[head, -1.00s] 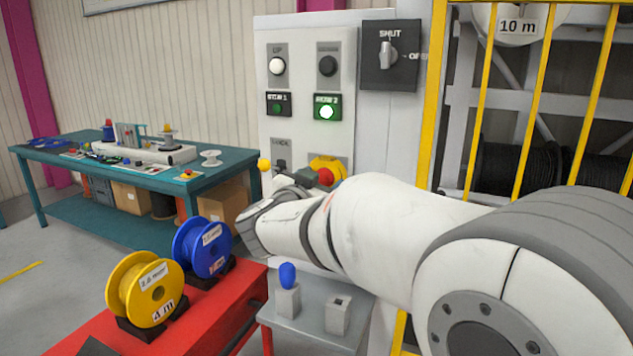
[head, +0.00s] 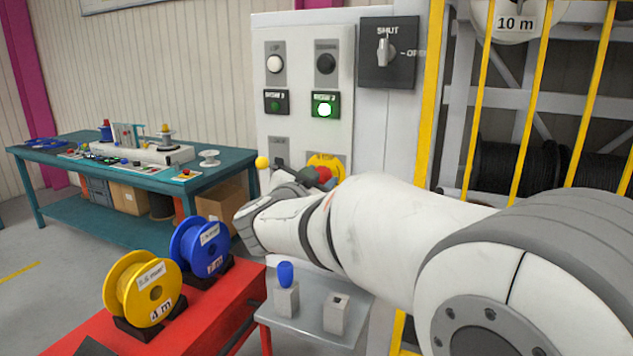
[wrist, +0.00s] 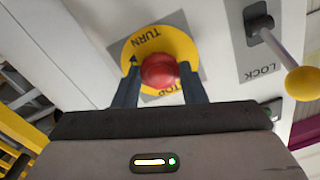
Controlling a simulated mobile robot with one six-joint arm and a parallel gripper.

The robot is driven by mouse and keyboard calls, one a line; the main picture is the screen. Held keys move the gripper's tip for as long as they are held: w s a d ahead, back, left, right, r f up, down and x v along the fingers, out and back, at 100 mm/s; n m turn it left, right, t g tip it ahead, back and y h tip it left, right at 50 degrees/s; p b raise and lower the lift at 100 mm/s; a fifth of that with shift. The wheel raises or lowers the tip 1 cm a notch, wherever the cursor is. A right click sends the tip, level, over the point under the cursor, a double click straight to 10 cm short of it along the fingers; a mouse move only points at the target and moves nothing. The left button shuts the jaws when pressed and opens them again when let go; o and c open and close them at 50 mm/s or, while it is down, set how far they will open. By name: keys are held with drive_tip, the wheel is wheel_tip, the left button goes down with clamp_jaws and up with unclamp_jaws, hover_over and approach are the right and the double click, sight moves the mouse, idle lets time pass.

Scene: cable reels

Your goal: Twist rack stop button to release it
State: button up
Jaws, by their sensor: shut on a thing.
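The rack stop button is a red mushroom head (wrist: 160,71) on a yellow round plate (wrist: 187,47) marked TURN and STOP. My gripper (wrist: 160,84) has one finger on each side of the red head and is shut on it. In the head view the red button (head: 329,172) and the yellow plate (head: 318,160) show partly behind my gripper (head: 318,178), and the fingertips are mostly hidden.
A lock lever with a yellow ball (wrist: 302,83) sticks out beside the button. Above on the control panel (head: 298,130) are a lit green lamp (head: 324,110) and a SHUT/OPEN switch (head: 386,52). A grey stand (head: 310,312) and red table with reels (head: 145,288) stand below.

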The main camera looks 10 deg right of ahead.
drive_tip(key=shift+m+b, duration=1.7)
drive_tip(key=shift+m, duration=1.6)
drive_tip(key=shift+r, duration=0.1)
drive_tip(key=o, duration=1)
drive_tip(key=v, duration=0.8)
